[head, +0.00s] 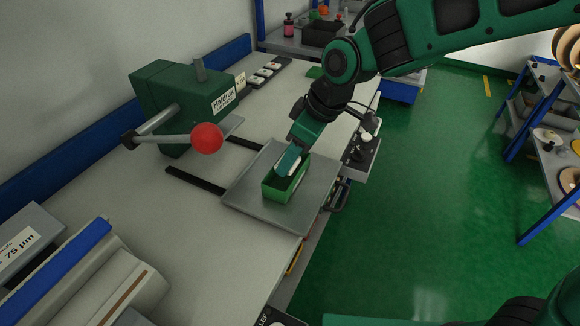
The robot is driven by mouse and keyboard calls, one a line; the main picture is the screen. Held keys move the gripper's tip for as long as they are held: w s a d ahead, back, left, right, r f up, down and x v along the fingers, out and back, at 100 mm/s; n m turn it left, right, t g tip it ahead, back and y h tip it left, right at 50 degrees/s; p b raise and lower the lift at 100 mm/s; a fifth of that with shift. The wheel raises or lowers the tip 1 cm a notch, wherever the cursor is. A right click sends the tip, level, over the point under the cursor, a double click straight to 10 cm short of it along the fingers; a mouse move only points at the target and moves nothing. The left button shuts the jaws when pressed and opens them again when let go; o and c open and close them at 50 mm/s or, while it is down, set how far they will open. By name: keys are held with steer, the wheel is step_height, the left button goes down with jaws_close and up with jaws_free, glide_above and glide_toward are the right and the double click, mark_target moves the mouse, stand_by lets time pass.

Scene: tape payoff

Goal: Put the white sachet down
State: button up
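My gripper (287,165) points down into a small green open-topped box (284,192). The box stands on a grey metal tray (240,187) on the workbench. A small white piece, which looks like the white sachet (294,169), shows at the fingers, just inside the box's upper edge. The box walls and the gripper hide most of it. I cannot tell whether the fingers grip it or are apart from it, or whether it touches the box floor.
A dark green press (173,100) with a red ball-ended lever (207,138) stands left of the tray. Two dark rails run along the bench (130,215). A blue-edged roll holder is at front left. Shelves (550,130) stand at right, across open green floor.

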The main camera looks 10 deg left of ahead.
mark_target(295, 164)
steer(key=shift+a+f, duration=0.1)
steer(key=shift+f, duration=1.95)
steer(key=shift+f, duration=0.1)
steer(key=o, duration=1.1)
steer(key=v, duration=1.2)
